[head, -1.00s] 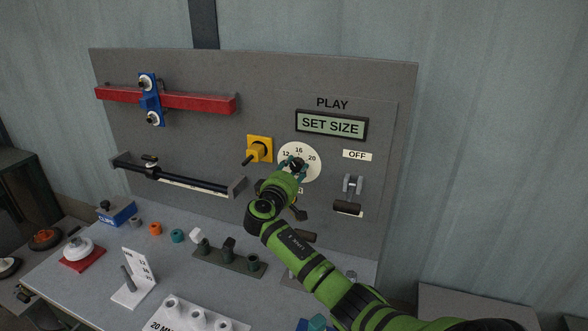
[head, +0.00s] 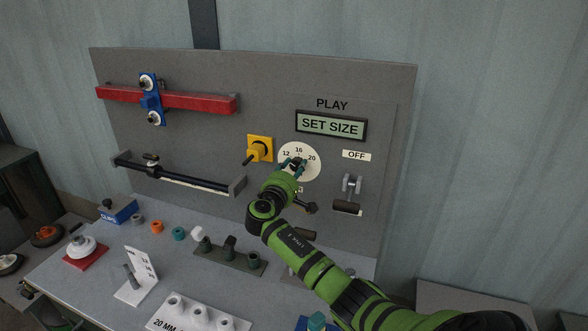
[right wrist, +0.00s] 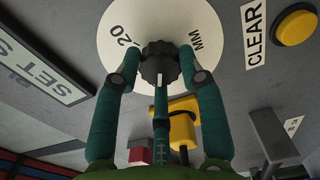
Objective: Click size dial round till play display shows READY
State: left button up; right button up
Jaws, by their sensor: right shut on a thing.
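The size dial is a white round plate (head: 312,174) with the marks 12, 16 and 20 on the upright panel. Its dark ribbed knob (right wrist: 160,65) shows in the right wrist view. The play display (head: 331,125) reads SET SIZE. My left gripper is not in view.
A yellow rotary handle (head: 260,149) sits just left of the dial. A lever (head: 350,190) under an OFF label (head: 356,155) is to its right. A yellow button (right wrist: 295,27) marked CLEAR shows in the wrist view. Small parts stand on the bench below.

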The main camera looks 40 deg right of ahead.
jog(key=o, duration=1.1)
jog(key=shift+d, duration=0.1)
jog(key=shift+o, duration=0.2)
jog(key=shift+s+a, duration=0.15)
jog(key=shift+a, duration=0.2)
jog(key=v, duration=1.1)
jog(key=shift+s, duration=0.2)
jog(key=shift+a, duration=0.1)
